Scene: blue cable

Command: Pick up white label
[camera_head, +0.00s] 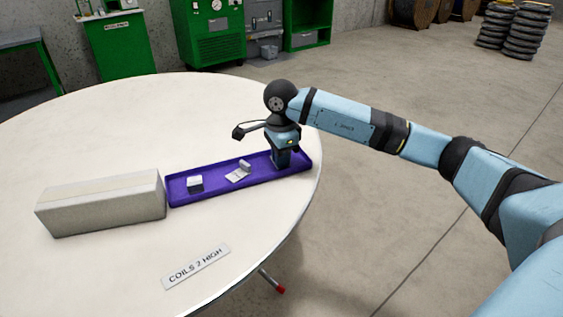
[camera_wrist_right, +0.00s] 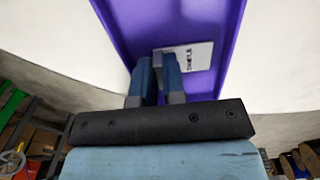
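A white label (camera_wrist_right: 197,57) with dark lettering shows in the right wrist view, over the purple tray (camera_wrist_right: 140,20). In the head view the tray (camera_head: 218,192) lies on the round table, and my right gripper (camera_head: 283,160) points down into its right end. The fingers (camera_wrist_right: 159,78) are close together at the label's left edge and cover part of it. I cannot tell whether they grip it. The gripper hides this label in the head view. My left gripper is not in view.
A small white piece (camera_head: 239,172) and a black-and-white piece (camera_head: 195,184) lie further left in the tray. A long grey block (camera_head: 100,208) stands left of the tray. A sign reading "COILS 2 HIGH" (camera_head: 197,266) lies near the table's front edge. The table's back left is clear.

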